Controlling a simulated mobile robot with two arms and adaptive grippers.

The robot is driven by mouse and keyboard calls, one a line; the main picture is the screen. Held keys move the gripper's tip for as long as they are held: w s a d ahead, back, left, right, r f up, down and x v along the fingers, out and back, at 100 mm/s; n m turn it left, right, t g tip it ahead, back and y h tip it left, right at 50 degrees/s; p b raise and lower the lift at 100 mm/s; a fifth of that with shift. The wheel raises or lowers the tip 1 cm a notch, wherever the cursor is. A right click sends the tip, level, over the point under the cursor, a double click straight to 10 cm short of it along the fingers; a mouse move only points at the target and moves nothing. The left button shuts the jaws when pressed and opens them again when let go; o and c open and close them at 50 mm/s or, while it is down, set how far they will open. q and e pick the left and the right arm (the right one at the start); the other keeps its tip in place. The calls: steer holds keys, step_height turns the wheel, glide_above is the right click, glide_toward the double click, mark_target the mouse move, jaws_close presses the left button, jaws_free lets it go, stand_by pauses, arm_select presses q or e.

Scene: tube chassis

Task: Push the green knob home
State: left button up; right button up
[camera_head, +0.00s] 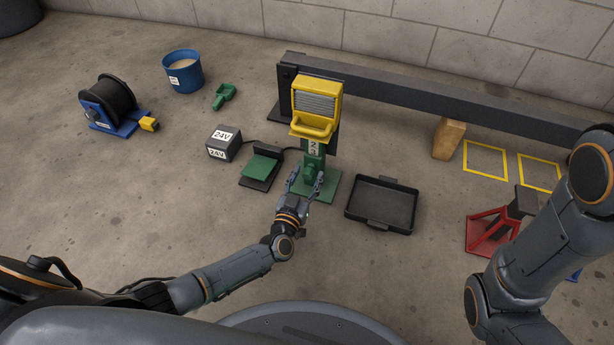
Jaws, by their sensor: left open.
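The green knob (309,170) sits low on the front of a green post that stands on a green base plate (328,187). A yellow unit with a grey slatted front (316,104) is on top of the post. My left gripper (306,181) is open, its two fingers spread on either side of the knob's front. I cannot tell whether the fingers touch the knob or how far it sticks out. My right arm (548,235) comes in at the right, and its gripper is not in view.
A black tray (382,203) lies right of the post. A green pedal (261,167) and a 24V box (223,144) stand left. A dark beam (430,98) runs behind. A red stand (488,231) is near my right arm.

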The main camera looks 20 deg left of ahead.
arm_select(q)
steer(key=s, duration=0.7)
steer(key=shift+s, duration=0.15)
steer(key=shift+a, duration=0.1)
